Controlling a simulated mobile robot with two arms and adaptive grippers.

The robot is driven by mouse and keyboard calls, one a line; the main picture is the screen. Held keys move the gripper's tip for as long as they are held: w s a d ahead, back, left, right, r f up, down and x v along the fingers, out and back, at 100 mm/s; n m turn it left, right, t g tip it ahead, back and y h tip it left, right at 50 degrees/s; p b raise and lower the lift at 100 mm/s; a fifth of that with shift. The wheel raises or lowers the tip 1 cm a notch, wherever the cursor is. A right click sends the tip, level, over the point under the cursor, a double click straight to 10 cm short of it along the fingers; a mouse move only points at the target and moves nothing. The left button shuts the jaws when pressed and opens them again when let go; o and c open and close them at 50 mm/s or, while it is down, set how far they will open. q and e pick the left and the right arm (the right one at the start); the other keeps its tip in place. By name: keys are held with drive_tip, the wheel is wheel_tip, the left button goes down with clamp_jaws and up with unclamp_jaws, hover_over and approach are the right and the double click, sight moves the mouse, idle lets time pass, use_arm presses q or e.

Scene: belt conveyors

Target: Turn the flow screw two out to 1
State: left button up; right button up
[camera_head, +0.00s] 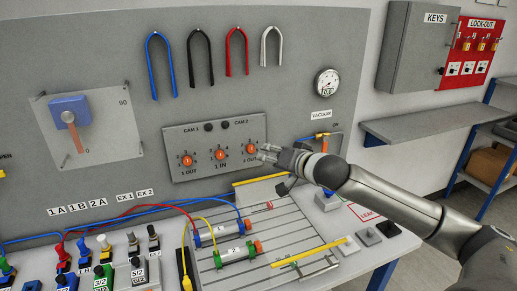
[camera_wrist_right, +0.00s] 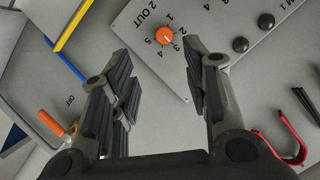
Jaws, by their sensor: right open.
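The flow screw two out is an orange knob (camera_head: 250,149) at the right end of a grey panel (camera_head: 215,146) that also carries the 1 OUT knob (camera_head: 187,161) and the 1 IN knob (camera_head: 220,154). In the right wrist view the 2 OUT knob (camera_wrist_right: 166,36) sits beyond the fingertips, with the scale 1 to 5 around it. I cannot tell which number it points to. My right gripper (camera_head: 265,152) is open and empty just right of the knob, apart from it. It also shows in the wrist view (camera_wrist_right: 158,58), fingers spread wide. My left gripper is out of view.
Coloured hooks (camera_head: 237,52) hang above. Below is a slotted bench (camera_head: 235,272) with cylinders, hoses and yellow bars. A grey shelf (camera_head: 425,123) stands right.

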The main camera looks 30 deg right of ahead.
sight(252, 150)
drive_tip(key=x, duration=0.2)
drive_tip(key=p+x, duration=0.1)
drive_tip(key=x, duration=0.1)
drive_tip(key=p+x, duration=0.1)
drive_tip(key=x, duration=0.2)
drive_tip(key=shift+w+a+r, duration=0.15)
drive_tip(key=shift+a+r, duration=0.05)
drive_tip(key=shift+a, duration=0.1)
drive_tip(key=shift+w+f+p, duration=0.1)
drive_tip(key=shift+w+p, duration=0.2)
drive_tip(key=shift+w, duration=0.05)
drive_tip(key=shift+w+f, duration=0.15)
drive_tip(key=shift+w, duration=0.2)
drive_tip(key=shift+w+d+f, duration=0.1)
drive_tip(key=shift+w+f, duration=0.15)
drive_tip(key=shift+w, duration=0.15)
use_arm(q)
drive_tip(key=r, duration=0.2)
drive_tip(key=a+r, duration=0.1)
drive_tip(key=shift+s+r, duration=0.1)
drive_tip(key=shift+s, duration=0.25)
use_arm(e)
drive_tip(key=shift+w, duration=0.1)
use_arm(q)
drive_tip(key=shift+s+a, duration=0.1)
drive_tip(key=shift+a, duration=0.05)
use_arm(e)
clamp_jaws()
